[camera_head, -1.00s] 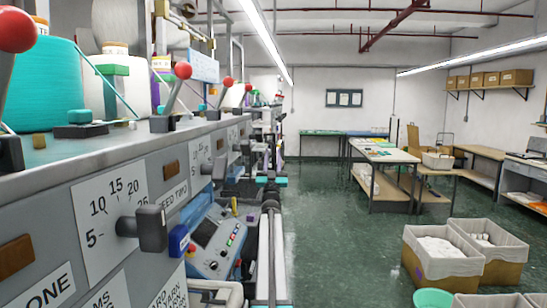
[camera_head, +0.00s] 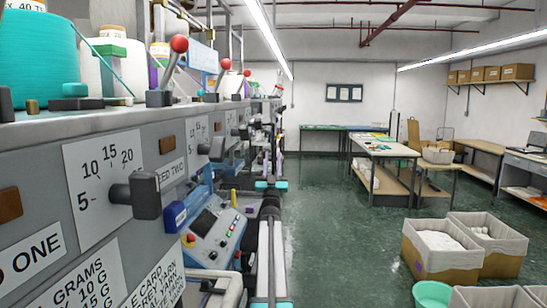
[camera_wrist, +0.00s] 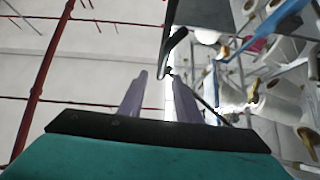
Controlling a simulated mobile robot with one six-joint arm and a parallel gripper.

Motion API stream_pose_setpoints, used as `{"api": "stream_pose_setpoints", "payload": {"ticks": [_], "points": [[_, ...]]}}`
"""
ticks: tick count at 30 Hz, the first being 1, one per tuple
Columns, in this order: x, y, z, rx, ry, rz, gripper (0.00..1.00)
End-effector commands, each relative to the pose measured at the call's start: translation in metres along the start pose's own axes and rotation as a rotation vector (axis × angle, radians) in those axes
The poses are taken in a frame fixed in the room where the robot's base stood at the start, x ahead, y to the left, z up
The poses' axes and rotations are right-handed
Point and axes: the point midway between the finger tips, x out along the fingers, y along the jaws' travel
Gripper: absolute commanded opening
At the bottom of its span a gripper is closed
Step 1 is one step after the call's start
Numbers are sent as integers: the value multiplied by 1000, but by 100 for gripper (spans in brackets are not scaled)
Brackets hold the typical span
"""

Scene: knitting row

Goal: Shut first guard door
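No guard door can be clearly told apart in either view. The row of grey knitting machines (camera_head: 95,160) runs along the left in the head view. A pale rounded frame (camera_head: 232,290) shows low on the near machine, beside the blue control panel (camera_head: 215,235); I cannot tell whether it belongs to a guard door. My gripper (camera_wrist: 158,85) shows in the wrist view as two pale fingers set apart, with nothing between them. A dark curved bar (camera_wrist: 172,50) rises beyond the fingertips. My gripper does not clearly show in the head view.
A black dial knob (camera_head: 143,195) and a red-knobbed lever (camera_head: 179,44) stick out from the near machine. Long rails (camera_head: 270,245) run along its front. Lined boxes (camera_head: 440,250) and a green tub (camera_head: 432,294) stand at right. Green floor (camera_head: 335,235) between is clear.

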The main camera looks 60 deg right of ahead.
Motion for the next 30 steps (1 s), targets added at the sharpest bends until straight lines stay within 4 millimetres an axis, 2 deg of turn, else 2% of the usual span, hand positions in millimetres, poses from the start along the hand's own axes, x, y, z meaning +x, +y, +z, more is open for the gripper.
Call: {"api": "stream_pose_setpoints", "payload": {"ticks": [1,6,15,21,30], "points": [[-10,0,0,0,0,0,31],[-31,-1,1,1,0,0,31],[-62,-2,1,1,-1,0,31],[-69,-2,1,1,0,0,31],[-69,-2,1,1,0,0,31]]}}
